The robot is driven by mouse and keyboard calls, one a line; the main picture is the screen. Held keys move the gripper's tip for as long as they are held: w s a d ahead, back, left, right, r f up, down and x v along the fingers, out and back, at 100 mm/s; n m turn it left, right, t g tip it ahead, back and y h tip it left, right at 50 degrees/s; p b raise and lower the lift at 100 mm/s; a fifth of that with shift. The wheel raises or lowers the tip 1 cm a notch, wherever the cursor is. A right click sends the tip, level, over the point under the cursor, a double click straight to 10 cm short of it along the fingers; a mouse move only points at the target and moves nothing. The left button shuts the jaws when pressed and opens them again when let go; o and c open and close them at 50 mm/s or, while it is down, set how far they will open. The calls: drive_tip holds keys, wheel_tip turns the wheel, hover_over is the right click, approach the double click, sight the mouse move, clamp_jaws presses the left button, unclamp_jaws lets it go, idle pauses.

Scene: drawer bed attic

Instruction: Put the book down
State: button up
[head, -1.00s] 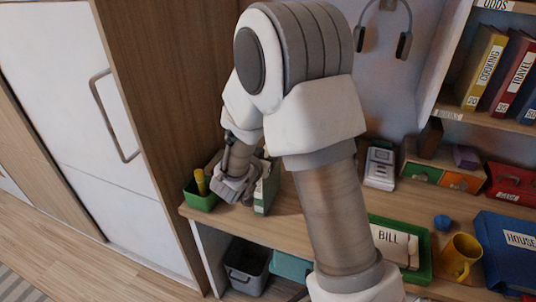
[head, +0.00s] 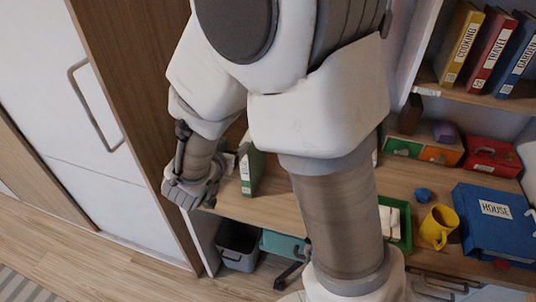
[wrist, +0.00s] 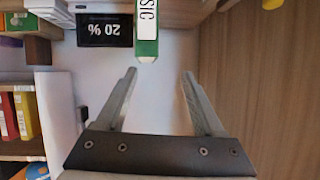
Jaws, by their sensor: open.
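The green book (head: 251,172) stands upright near the left end of the wooden desk, with a white label on its spine. In the wrist view the green book (wrist: 147,47) lies just beyond the fingertips, its white label reading "SIC" as far as it shows. My gripper (wrist: 160,72) is open, with its two fingers apart and nothing between them. In the head view my gripper (head: 190,192) is left of the book at the desk's left end, apart from it. My arm hides part of the desk.
A green tray (head: 405,228), a yellow mug (head: 438,226) and a blue HOUSE binder (head: 492,222) stand on the desk's right. Shelf books (head: 487,50) are above. A grey bin (head: 238,245) is below. A wooden cabinet side (head: 135,110) is close on the left.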

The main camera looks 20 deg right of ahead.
drive_tip(key=s+a+r+n+y, duration=0.2)
drive_tip(key=r+y, duration=0.2)
drive_tip(key=r, duration=0.2)
drive_tip(key=s+a+r+n+y, duration=0.2)
drive_tip(key=r+n+y, duration=0.1)
drive_tip(key=r+y, duration=0.2)
drive_tip(key=s+d+g+h, duration=0.1)
drive_tip(key=s+d+g, duration=0.2)
drive_tip(key=s, duration=0.6)
drive_tip(key=s+d+n+g+h, duration=0.1)
drive_tip(key=s+d+g, duration=0.1)
drive_tip(key=s+d, duration=0.6)
drive_tip(key=shift+s+d+r+g+h, duration=0.15)
drive_tip(key=shift+s+r+g+h, duration=0.25)
drive_tip(key=shift+s, duration=0.2)
wheel_tip(320, 180, up, 6)
drive_tip(key=p, duration=0.6)
drive_tip(key=shift+r, duration=0.25)
